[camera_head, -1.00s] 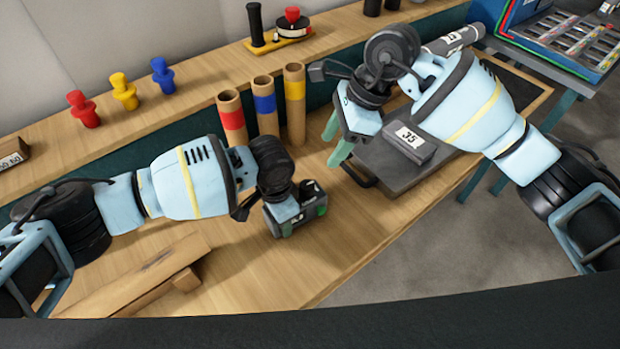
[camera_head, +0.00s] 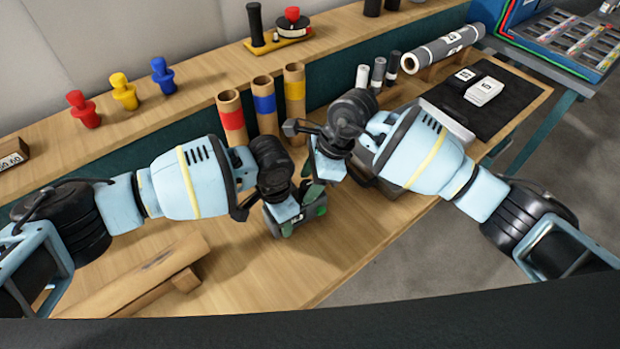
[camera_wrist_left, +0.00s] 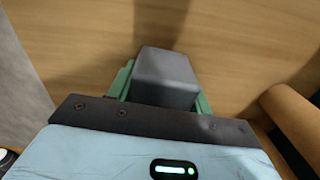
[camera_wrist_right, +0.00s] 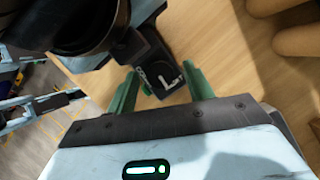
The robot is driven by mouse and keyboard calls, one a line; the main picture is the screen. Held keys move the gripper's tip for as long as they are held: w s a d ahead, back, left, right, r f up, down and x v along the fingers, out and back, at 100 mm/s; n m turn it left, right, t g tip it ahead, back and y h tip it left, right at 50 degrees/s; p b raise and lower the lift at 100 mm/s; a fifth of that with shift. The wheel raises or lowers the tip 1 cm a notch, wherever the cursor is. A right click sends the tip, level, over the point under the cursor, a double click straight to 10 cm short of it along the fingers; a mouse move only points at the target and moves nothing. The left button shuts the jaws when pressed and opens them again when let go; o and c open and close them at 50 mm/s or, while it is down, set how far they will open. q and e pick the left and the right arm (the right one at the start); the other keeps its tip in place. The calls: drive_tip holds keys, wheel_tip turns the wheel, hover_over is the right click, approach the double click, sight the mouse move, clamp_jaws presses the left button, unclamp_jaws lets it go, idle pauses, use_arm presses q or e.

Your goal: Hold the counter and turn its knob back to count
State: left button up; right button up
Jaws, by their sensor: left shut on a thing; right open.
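The counter (camera_head: 287,229) is a small dark grey box above the bench, largely covered by my grippers in the head view. My left gripper (camera_head: 301,214) is shut on it. In the left wrist view the grey body of the counter (camera_wrist_left: 167,76) sits between the green fingers. My right gripper (camera_head: 313,188) is close beside and above the counter, open. In the right wrist view its green fingers (camera_wrist_right: 161,84) stand apart on either side of the counter's dark face (camera_wrist_right: 164,68), which bears white marks. I cannot clearly make out the knob.
Cardboard tubes with red (camera_head: 231,118), blue (camera_head: 264,105) and yellow (camera_head: 295,92) bands stand behind the grippers. A wooden bar (camera_head: 135,280) lies at front left. A black mat (camera_head: 500,115) with small boxes is at right. The front middle bench is clear.

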drive_tip(key=c, duration=1)
drive_tip(key=shift+s+m+t+h, duration=0.15)
drive_tip(key=shift+m+t, duration=0.4)
drive_tip(key=shift+m, duration=0.95)
drive_tip(key=shift+m+t+h, duration=0.15)
drive_tip(key=shift+m+t, duration=0.4)
drive_tip(key=shift+m, duration=0.95)
